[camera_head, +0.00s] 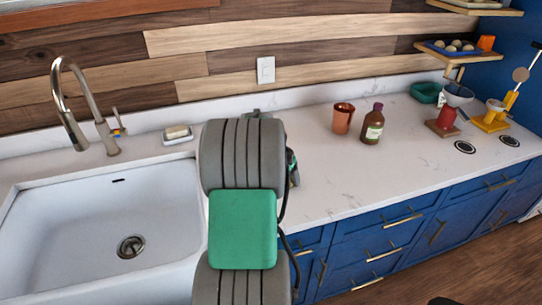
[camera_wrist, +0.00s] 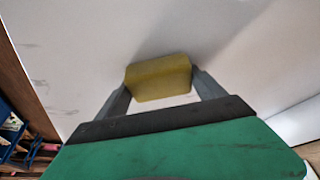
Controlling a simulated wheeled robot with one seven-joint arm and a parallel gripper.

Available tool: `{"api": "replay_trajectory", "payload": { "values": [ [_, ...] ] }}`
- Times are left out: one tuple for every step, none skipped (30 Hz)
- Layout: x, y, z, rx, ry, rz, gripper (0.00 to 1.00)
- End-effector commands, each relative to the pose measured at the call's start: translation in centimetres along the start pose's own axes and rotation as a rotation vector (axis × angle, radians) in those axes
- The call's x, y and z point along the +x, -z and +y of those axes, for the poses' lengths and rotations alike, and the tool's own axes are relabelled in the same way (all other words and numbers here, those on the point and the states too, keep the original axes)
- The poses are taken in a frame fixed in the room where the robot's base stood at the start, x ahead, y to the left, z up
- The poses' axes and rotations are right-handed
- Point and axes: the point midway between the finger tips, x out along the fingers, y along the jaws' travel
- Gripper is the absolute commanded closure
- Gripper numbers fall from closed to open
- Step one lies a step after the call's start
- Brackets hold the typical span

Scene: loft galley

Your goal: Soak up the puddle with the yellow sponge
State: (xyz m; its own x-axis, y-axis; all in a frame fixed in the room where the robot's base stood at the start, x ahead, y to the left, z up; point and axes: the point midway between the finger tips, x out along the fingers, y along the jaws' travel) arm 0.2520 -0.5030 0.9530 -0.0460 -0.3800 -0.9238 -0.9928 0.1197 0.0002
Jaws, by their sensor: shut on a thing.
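The yellow sponge (camera_wrist: 160,72) is between the two grey fingers of my gripper (camera_wrist: 162,88) in the wrist view. My gripper is shut on it. The sponge is over a white surface with faint grey marks, and a shadow lies beside it. I cannot tell whether it touches that surface. I cannot make out the puddle in either view; part of the counter is hidden behind my arm.
The white counter (camera_head: 350,170) holds a copper cup (camera_head: 342,118), a brown bottle (camera_head: 373,126) and a green bowl (camera_head: 425,92). The sink (camera_head: 100,225), faucet (camera_head: 75,100) and a dish with a pale block (camera_head: 177,133) are left.

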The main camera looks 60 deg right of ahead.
Motion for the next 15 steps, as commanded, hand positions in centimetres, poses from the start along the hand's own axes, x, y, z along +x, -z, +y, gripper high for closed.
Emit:
{"api": "replay_trajectory", "payload": {
  "values": [
    [-0.1, -0.2, 0.0, 0.0, -0.001, -0.002, 0.59],
    [-0.1, -0.3, 0.1, 0.001, -0.001, -0.002, 0.59],
    [-0.2, -0.5, 0.1, 0.002, -0.002, -0.002, 0.59],
    [-0.2, -0.6, 0.1, 0.003, -0.002, -0.002, 0.59],
    [-0.3, -0.7, 0.2, 0.004, -0.002, -0.002, 0.59],
    [-0.3, -0.8, 0.2, 0.006, -0.003, -0.001, 0.59],
    [-0.3, -0.8, 0.2, 0.007, -0.003, -0.001, 0.59],
    [-0.4, -0.9, 0.3, 0.008, -0.003, -0.001, 0.59],
    [-0.4, -1.0, 0.3, 0.01, -0.004, -0.001, 0.59],
    [-0.4, -1.1, 0.4, 0.011, -0.005, -0.001, 0.59],
    [-0.5, -1.2, 0.4, 0.012, -0.006, -0.002, 0.59],
    [-0.5, -1.3, 0.5, 0.013, -0.006, -0.002, 0.59],
    [-0.6, -1.4, 0.6, 0.015, -0.007, -0.002, 0.59],
    [-0.4, -1.3, 0.5, 0.014, -0.007, -0.002, 0.59],
    [-0.3, -1.2, 0.5, 0.013, -0.006, -0.002, 0.59]
  ]
}}
